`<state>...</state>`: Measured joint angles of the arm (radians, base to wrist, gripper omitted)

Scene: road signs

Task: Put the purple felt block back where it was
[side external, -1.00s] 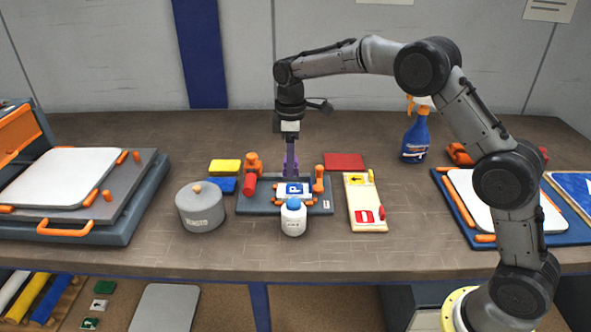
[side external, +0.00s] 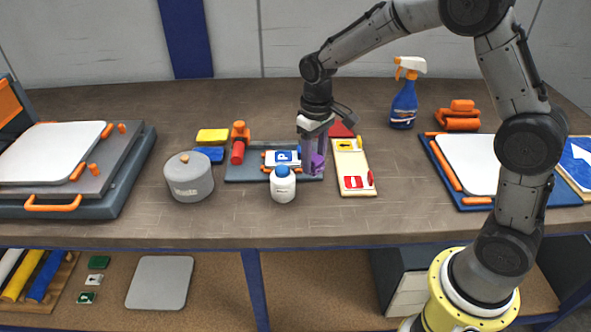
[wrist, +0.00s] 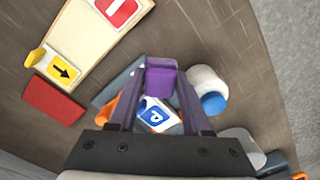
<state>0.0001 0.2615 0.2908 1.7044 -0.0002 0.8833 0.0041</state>
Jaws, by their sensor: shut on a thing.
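The purple felt block (wrist: 161,78) is between the fingertips of my gripper (wrist: 160,92) in the wrist view. In the side external view my gripper (side external: 314,165) is shut on the block (side external: 318,164) at the right end of the dark grey tray (side external: 245,173). Whether the block touches the tray is unclear. A blue and white P sign (side external: 282,158) lies on the tray just left of my gripper; it also shows between the fingers in the wrist view (wrist: 157,115). The fingers hide part of the tray's right end.
A white bottle (side external: 283,188) with a blue cap stands in front of the tray. A cream board (side external: 352,170) with signs lies right of my gripper, and a red block (side external: 340,129) behind. A grey pot (side external: 188,178) and an orange-handled tool (side external: 239,140) are to the left.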

